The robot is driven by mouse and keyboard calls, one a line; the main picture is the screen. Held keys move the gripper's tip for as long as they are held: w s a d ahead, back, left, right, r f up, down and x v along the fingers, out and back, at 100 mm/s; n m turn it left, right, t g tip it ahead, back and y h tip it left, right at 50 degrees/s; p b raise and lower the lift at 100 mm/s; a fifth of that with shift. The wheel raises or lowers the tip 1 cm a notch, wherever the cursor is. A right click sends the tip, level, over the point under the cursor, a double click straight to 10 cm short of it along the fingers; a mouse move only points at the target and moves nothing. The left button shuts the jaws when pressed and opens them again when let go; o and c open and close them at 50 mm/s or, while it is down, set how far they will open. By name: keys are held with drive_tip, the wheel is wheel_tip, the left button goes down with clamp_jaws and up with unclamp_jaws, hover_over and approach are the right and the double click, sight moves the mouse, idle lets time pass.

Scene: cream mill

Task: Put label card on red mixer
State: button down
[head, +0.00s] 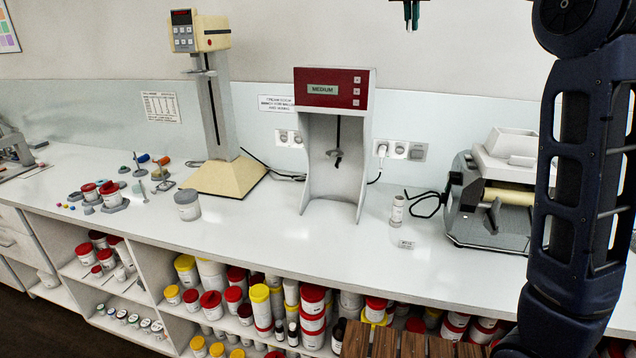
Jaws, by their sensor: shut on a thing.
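The red mixer (334,88) stands on the counter against the back wall, with a red head reading MEDIUM, a white body and a dark stirring shaft. My gripper's dark green fingertips (411,14) show at the top edge, up and right of the mixer head and apart from it. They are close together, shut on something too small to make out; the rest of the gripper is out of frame.
A cream mixer (215,115) stands left, beside a grey-lidded jar (187,205). A small white bottle (397,210) and a grey roller machine (497,195) are right of the red mixer. My arm covers the right side. Shelves below hold jars. The counter front is mostly clear.

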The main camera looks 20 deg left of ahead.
drive_tip(key=s+a+r+n+y, duration=0.1)
drive_tip(key=s+a+r+n, duration=0.35)
drive_tip(key=s+a, duration=0.75)
hover_over(322, 236)
drive_tip(key=w, duration=0.1)
wheel_tip(322, 236, down, 14)
drive_tip(key=shift+m, duration=0.35)
drive_tip(key=f, duration=1.6)
drive_tip(key=s+f, duration=0.1)
drive_tip(key=f, duration=1.5)
drive_tip(key=s+f, duration=0.1)
drive_tip(key=f, duration=1.5)
drive_tip(key=shift+s, duration=0.25)
drive_tip(key=shift+f, duration=2.6)
drive_tip(key=shift+f, duration=0.1)
